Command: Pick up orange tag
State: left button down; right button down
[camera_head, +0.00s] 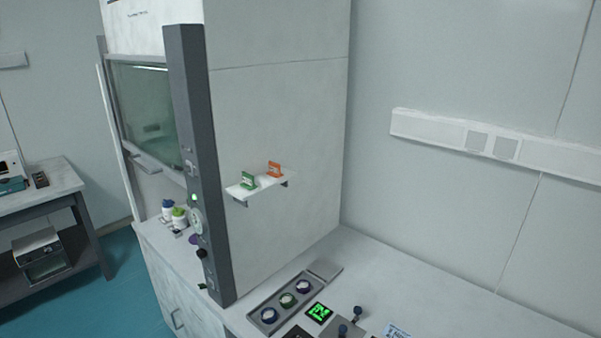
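The orange tag (274,169) stands upright on a small white shelf (262,186) on the side wall of the fume hood. A green tag (248,180) stands on the same shelf, to the left of the orange one and apart from it. Neither of my grippers is in the head view, so I cannot see whether they are open or shut.
The fume hood (277,120) has a grey front post (195,150). Below the shelf, a white bench (385,275) holds a tray (268,315) with round containers, a green display (319,313) and dark knobs. A side table (45,185) stands at the left. Blue floor shows at lower left.

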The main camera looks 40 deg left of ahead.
aim_at(274, 171)
jog(key=k, duration=0.65)
jog(key=u, duration=1.2)
jog(key=i+l+u, duration=0.1)
jog(key=i+u, duration=0.3)
jog(key=i+l, duration=0.1)
jog(key=i, duration=0.2)
